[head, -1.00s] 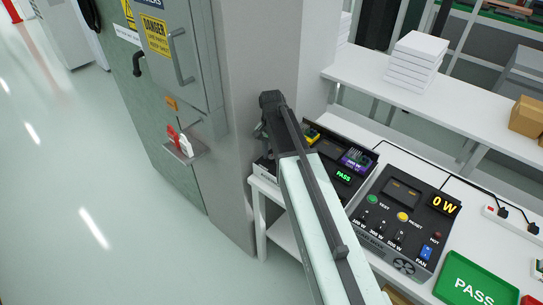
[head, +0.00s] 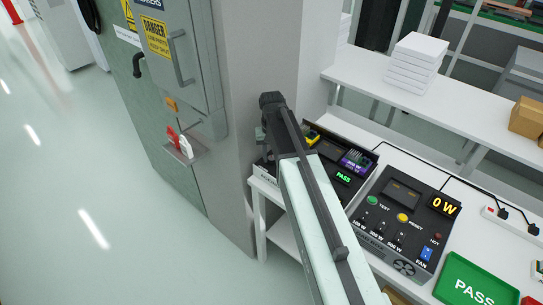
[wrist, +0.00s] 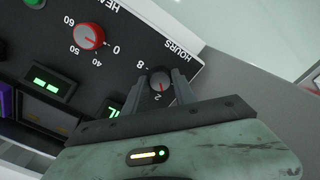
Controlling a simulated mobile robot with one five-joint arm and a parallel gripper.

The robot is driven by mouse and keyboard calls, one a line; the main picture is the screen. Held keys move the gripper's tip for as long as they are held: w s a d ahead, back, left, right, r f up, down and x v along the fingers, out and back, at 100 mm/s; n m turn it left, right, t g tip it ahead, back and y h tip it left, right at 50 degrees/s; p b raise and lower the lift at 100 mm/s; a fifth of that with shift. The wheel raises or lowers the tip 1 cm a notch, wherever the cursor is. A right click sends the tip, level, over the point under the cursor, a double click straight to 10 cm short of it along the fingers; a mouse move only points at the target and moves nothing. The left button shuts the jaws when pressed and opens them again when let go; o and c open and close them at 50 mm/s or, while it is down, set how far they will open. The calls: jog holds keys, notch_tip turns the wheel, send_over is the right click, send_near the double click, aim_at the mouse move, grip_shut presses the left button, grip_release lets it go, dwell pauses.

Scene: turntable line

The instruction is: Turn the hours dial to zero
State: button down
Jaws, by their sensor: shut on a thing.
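In the wrist view the hours dial (wrist: 160,82) is a small round grey knob on a dark panel, near the printed word HOURS. Its red mark points down the picture toward a printed 2; an 8 is printed to its upper left. My gripper (wrist: 160,80) has one finger on each side of the knob and is shut on it. Other numbers around the dial are hidden by the fingers. In the head view my arm covers the dial and the gripper at the left end of the bench.
A red-rimmed dial (wrist: 88,37) sits to the left on the same panel. In the head view a load-test panel (head: 403,220) and a green PASS tray (head: 472,282) stand to the right. A grey pillar (head: 250,60) rises close to my arm. Open floor lies left.

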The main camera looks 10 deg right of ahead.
aim_at(271, 158)
jog(key=n, duration=0.4)
jog(key=shift+n, duration=2.2)
jog(key=c, duration=1)
grip_release()
notch_tip(271, 158, up, 8)
jog(key=p, duration=0.8)
